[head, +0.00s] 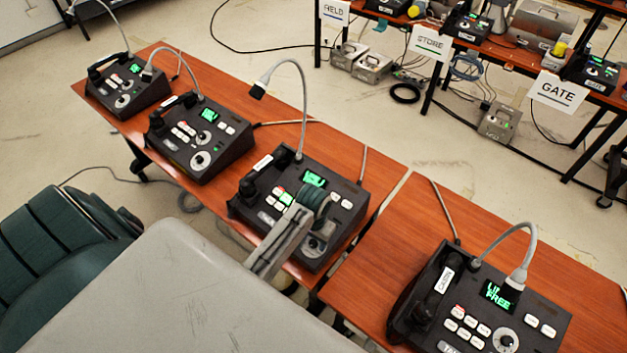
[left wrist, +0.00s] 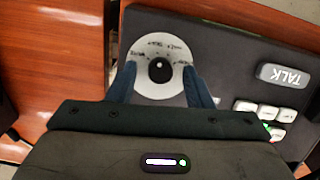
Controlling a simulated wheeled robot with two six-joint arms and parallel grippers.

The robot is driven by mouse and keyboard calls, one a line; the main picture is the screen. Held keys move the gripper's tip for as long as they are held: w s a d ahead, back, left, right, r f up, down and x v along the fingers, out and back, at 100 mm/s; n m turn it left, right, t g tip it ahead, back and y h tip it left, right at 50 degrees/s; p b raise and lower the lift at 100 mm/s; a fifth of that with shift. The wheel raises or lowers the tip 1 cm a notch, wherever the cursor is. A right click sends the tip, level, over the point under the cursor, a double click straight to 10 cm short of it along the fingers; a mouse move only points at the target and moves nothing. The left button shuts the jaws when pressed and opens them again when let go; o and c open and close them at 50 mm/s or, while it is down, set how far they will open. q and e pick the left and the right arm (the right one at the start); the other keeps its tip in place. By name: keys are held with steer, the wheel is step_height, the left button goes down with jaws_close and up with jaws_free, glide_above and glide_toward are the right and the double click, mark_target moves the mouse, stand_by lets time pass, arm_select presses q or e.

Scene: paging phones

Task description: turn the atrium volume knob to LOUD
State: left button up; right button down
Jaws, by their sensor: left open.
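My left gripper (head: 321,225) is over a black paging console (head: 345,228), third from the left in the head view. In the left wrist view, my left gripper (left wrist: 160,84) is open, one blue finger on each side of a black knob (left wrist: 160,69). The knob sits in the middle of a white dial (left wrist: 152,50) with small printed marks, too blurred to read. A gap shows between each finger and the knob. In the head view the dial (head: 314,247) is partly covered by my arm. The console's name cannot be read. My right gripper is not in view.
A TALK button (left wrist: 284,75) and several white buttons lie beside the dial. A grey gooseneck microphone (head: 303,95) rises behind the console. Other consoles stand left (head: 200,135) and right (head: 480,310), the right one with a lit green screen.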

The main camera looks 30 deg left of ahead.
arm_select(q)
steer(key=c, duration=1)
steer(key=shift+m, duration=0.3)
steer(key=m, duration=0.2)
steer(key=shift+d+m+y, duration=0.1)
steer(key=shift+m+y, duration=0.3)
steer(key=m+y, duration=0.1)
steer(key=m, duration=0.3)
steer(key=shift+s+d+t, duration=0.1)
steer(key=shift+t, duration=0.3)
steer(key=m, duration=0.4)
steer(key=shift+t+y, duration=0.3)
steer(key=shift+t, duration=0.1)
steer(key=shift+s+d+m+t, duration=0.1)
steer(key=shift+m+t, duration=0.15)
steer(key=shift+m, duration=0.8)
steer(key=shift+s+m+t, duration=0.1)
steer(key=shift+m+t, duration=0.15)
steer(key=shift+m, duration=0.8)
steer(key=o, duration=1)
